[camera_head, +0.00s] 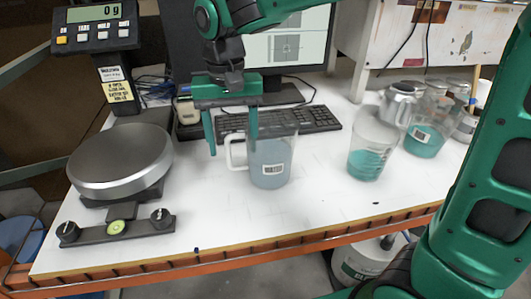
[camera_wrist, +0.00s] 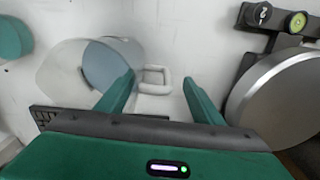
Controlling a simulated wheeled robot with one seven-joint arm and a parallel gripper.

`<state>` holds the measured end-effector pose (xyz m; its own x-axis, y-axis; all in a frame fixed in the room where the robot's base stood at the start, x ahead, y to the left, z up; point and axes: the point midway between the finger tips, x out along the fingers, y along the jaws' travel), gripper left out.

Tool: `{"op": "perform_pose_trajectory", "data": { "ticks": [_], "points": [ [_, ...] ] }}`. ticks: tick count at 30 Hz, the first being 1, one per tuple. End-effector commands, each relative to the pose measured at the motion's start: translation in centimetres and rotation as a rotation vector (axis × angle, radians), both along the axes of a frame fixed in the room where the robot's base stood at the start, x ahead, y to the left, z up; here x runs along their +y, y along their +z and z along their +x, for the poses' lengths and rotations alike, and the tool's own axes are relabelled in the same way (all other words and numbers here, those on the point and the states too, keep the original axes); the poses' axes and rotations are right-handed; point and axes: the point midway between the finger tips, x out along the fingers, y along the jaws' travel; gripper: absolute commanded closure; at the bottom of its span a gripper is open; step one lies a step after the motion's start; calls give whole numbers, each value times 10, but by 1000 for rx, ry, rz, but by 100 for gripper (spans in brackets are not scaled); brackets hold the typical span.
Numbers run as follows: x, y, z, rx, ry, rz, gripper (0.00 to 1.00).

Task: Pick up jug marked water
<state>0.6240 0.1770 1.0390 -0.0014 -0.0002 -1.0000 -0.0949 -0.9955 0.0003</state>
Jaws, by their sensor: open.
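A clear jug of grey-blue liquid with a small label (camera_head: 270,162) stands upright on the white table, its white handle to the left. The label is too small to read. It also shows in the wrist view (camera_wrist: 112,62), with its handle (camera_wrist: 155,80) between my fingers. My gripper (camera_head: 231,146) is open, with its fingers pointing down at the handle side of the jug. The fingers sit on either side of the handle in the wrist view (camera_wrist: 161,85). I cannot tell whether they touch it.
A beaker of teal liquid (camera_head: 370,150) and a second teal container (camera_head: 425,137) stand to the right. A scale with a round pan (camera_head: 121,160) is at the left. A keyboard (camera_head: 310,121) lies behind the jug. The table front is clear.

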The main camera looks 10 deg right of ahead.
Motion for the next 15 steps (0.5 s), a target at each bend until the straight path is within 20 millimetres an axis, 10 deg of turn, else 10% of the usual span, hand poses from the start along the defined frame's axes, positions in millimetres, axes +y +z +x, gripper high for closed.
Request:
{"op": "perform_pose_trajectory", "data": {
  "ticks": [15],
  "points": [
    [-5,-52,1,1,1,-1,39]
  ]
}}
